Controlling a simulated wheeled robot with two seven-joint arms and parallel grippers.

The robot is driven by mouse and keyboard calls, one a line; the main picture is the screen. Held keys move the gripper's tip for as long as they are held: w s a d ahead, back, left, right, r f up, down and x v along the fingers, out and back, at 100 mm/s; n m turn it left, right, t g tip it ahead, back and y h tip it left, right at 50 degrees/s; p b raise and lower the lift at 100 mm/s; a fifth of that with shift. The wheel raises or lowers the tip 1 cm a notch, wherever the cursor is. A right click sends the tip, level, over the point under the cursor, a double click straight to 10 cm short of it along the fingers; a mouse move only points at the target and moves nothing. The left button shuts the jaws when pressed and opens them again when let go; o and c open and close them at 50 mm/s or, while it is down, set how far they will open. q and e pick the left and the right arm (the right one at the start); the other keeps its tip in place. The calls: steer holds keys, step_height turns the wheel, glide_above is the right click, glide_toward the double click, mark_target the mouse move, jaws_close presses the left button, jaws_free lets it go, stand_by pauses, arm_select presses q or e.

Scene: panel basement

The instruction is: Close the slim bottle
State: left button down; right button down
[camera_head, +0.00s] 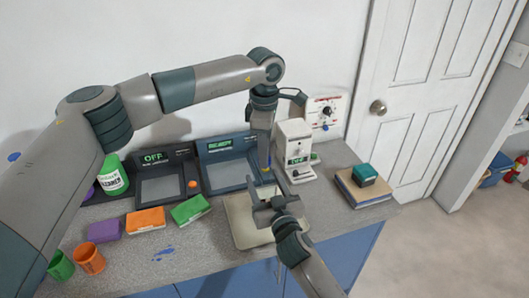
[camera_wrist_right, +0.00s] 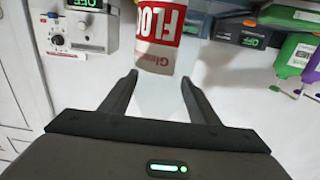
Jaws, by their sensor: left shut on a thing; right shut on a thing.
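The slim bottle (camera_wrist_right: 161,32), white with a red label, shows in the right wrist view between the fingertips of my right gripper (camera_wrist_right: 158,78). Its far part runs out of the top of that view. In the head view I cannot make the bottle out. There my right gripper (camera_head: 264,203) is over the pale tray, its fingers spread around the bottle's width. My left gripper (camera_head: 264,160) points down from above, just behind and above the right one. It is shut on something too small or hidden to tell. I cannot identify a cap in either view.
A pale tray (camera_head: 242,232) lies on the grey counter below the grippers. A white machine (camera_head: 293,150) stands close behind on the right. Dark panels, a green cleaner bottle (camera_head: 113,178) and coloured boxes are at left. A teal-topped block (camera_head: 365,174) sits on a book at right.

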arm_select(q)
steer(key=c, duration=1.4)
jaws_free()
steer(key=shift+r, duration=0.15)
steer(key=shift+r, duration=2.15)
steer(key=shift+c, duration=0.4)
steer(key=n, duration=0.1)
steer(key=r+n, duration=0.1)
steer(key=n, duration=0.2)
steer(key=shift+r+n, duration=0.3)
steer(key=n, duration=0.1)
steer(key=r+n, duration=0.1)
steer(key=n, duration=0.1)
steer(key=r+n, duration=0.1)
steer(key=n, duration=0.1)
steer(key=shift+f, duration=0.15)
steer(key=shift+f, duration=3.95)
